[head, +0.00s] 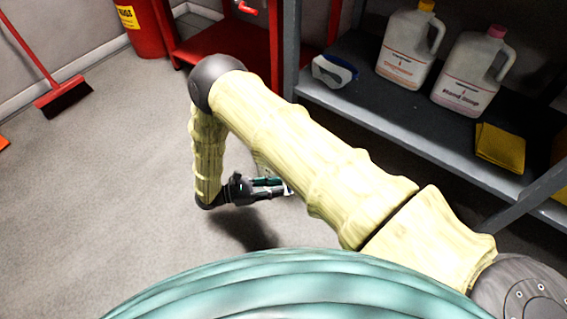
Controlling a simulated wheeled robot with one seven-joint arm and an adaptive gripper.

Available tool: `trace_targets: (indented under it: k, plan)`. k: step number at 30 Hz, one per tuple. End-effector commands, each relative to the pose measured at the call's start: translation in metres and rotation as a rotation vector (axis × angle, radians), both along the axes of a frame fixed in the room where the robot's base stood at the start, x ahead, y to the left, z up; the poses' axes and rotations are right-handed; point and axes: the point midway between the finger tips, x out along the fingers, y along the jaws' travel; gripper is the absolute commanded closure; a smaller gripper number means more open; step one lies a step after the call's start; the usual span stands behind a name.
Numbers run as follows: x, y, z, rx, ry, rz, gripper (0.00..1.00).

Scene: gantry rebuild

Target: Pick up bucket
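No thing that I can clearly identify as a bucket shows in the head view. A red cylindrical container (146,40) with a yellow label stands at the upper left, its top cut off by the frame; I cannot tell whether it is a bucket. My gripper (284,188) is near the middle of the view, above the grey floor, with its fingers pointing right. It is far from the red container, and nothing shows clearly in it. The fingers are small and partly overlap, so their opening is unclear.
A grey shelf (400,118) on the right bears two white jugs (405,50) (470,72), a white-and-blue item (333,71) and yellow cloths (500,147). A red cart (225,45) stands behind my arm. A broom (64,98) leans at left.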

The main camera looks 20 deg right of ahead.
Motion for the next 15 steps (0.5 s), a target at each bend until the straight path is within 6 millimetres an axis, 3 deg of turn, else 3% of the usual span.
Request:
trace_targets:
  k: [15]
  plan:
    - [-0.002, -0.042, 0.002, 0.0, 0.0, -0.003, 0.75]
